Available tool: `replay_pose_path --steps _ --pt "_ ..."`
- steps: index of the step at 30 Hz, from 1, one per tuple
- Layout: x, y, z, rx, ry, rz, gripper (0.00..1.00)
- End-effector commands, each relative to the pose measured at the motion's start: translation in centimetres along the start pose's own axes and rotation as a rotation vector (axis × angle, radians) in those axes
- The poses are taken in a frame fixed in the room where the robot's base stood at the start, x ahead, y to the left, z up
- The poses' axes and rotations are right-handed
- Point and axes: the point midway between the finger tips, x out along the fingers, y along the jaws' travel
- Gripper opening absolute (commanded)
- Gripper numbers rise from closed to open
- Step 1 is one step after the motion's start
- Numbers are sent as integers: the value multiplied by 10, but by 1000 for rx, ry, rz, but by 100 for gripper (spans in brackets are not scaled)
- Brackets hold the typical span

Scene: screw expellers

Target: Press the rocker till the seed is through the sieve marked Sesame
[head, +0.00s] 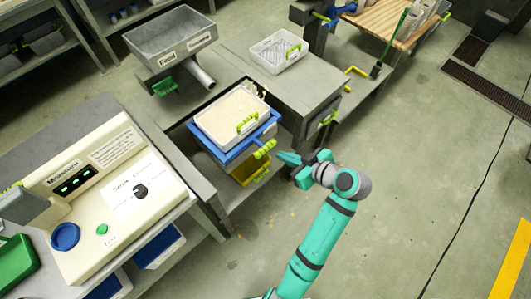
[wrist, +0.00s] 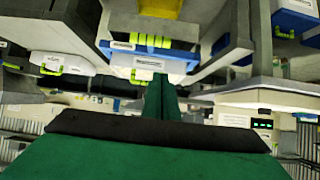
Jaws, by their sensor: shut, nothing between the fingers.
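In the head view my gripper (head: 288,158) is teal, shut and empty. Its tips point left, just right of a ribbed yellow-green handle (head: 264,148) on the front of a blue frame (head: 217,152). A small gap seems to lie between them. A cream-filled sieve box (head: 230,115) with its own yellow-green handle sits in the frame. In the wrist view my closed green fingers (wrist: 161,82) end in front of a labelled white box front (wrist: 135,66); its label is too small to read. I cannot tell which part is the rocker, nor find a readable Sesame mark.
A grey Feed hopper (head: 170,45) stands behind the frame. A yellow tray (head: 250,168) is below it. A cream Measure console (head: 95,190) is at left. A white bin (head: 279,50) sits on the bench behind. The floor at right is clear.

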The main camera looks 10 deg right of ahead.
Motion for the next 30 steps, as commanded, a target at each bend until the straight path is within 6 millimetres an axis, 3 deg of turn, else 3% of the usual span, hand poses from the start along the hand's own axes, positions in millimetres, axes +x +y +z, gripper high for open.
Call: replay_pose_path --steps 11,16,30 --pt "-1 0 -2 -5 3 -5 0" --pt "8 0 -2 -5 2 -7 0" --pt "90 -1 -2 -6 2 -9 0"
